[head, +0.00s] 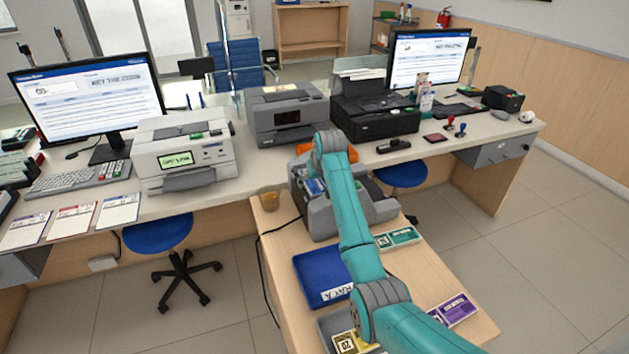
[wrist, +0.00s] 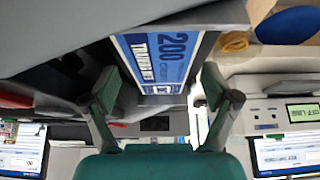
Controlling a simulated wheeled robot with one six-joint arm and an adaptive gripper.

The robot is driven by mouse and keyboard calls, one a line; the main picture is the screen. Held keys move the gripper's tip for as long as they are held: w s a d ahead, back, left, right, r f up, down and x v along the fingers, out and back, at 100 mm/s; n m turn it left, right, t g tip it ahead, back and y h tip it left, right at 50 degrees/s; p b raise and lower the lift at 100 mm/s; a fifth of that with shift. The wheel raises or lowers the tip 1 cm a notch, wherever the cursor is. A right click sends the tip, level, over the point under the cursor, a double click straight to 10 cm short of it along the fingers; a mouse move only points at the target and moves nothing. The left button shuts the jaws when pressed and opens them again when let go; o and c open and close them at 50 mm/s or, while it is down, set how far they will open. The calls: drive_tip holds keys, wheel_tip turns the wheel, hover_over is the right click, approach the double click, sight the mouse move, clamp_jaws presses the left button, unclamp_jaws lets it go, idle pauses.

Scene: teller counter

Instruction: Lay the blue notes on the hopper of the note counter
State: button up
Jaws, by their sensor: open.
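In the head view a bit of the blue notes (head: 315,187) shows beside my arm. My gripper (wrist: 158,85) is open, its two fingers apart near the left and right sides of the bundle in the wrist view. I cannot tell whether the fingers touch it. My arm hides the gripper and much of the counter's top in the head view.
A blue tray (head: 318,268) stands in front of the counter. Green notes (head: 398,237), purple notes (head: 454,308) and yellow notes (head: 352,343) lie around it. Printers and monitors fill the long desk behind.

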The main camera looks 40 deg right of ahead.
drive_tip(key=v, duration=1.2)
drive_tip(key=shift+r, duration=0.1)
